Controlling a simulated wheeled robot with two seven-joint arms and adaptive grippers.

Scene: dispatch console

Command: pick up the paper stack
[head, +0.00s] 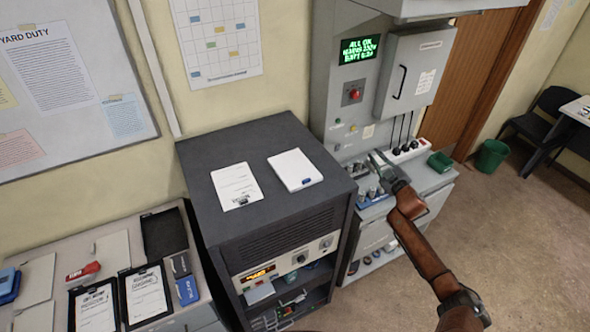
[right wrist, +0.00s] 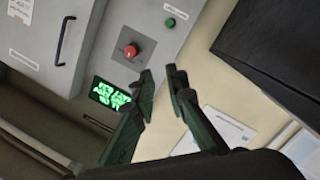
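The paper stack (head: 295,169) is a thick white block of sheets lying flat on top of the dark cabinet (head: 215,150). A single printed sheet with a black clip (head: 238,186) lies to its left, apart from it. My right gripper (head: 378,158) is in front of the grey console, to the right of the stack and well apart from it. In the right wrist view its two fingers (right wrist: 158,82) stand apart with nothing between them. The stack cannot be made out in that view. My left gripper is not in view.
The grey console (head: 335,100) with a green display (head: 360,48) and red button stands right of the cabinet. A desk with clipboards (head: 147,294) is at the lower left. A green bin (head: 491,156) stands at the right. The cabinet's front top is clear.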

